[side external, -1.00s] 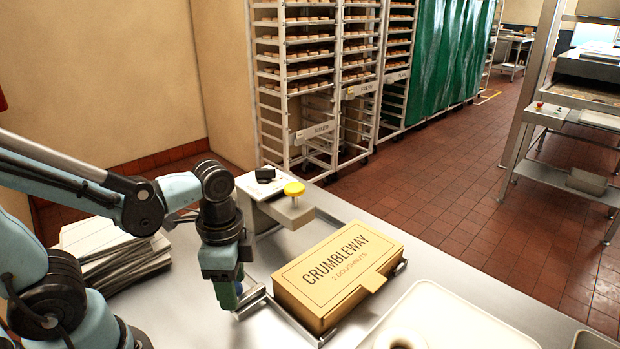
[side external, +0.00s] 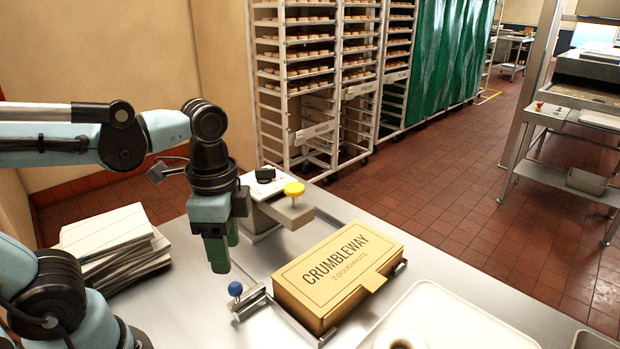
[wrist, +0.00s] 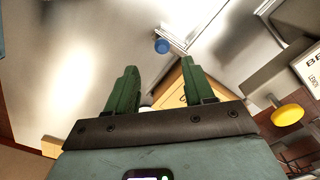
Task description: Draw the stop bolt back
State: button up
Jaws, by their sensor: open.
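The stop bolt's blue knob (side external: 235,289) stands up on a metal bracket (side external: 250,302) at the near-left corner of the box's metal frame. The knob also shows in the wrist view (wrist: 161,46), beyond the fingertips. My gripper (side external: 222,262) points down with its green fingers above the knob and a little behind it. In the wrist view the fingers (wrist: 158,70) are apart with nothing between them. I cannot tell how far the bolt reaches.
A machine with a yellow button (side external: 294,189) stands behind the box, close to my gripper's right. A stack of flat card (side external: 112,240) lies at left. A white tray (side external: 450,310) is at front right. Bare steel table lies left of the bracket.

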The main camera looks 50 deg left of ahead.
jog(key=shift+r, duration=1.85)
jog(key=w+a+f+n+t, duration=0.2)
jog(key=w+n+t, duration=0.4)
jog(key=n, duration=0.3)
jog(key=shift+w+a+f+t, duration=0.15)
jog(key=shift+w+f+t, duration=0.1)
jog(key=shift+f+t, duration=0.5)
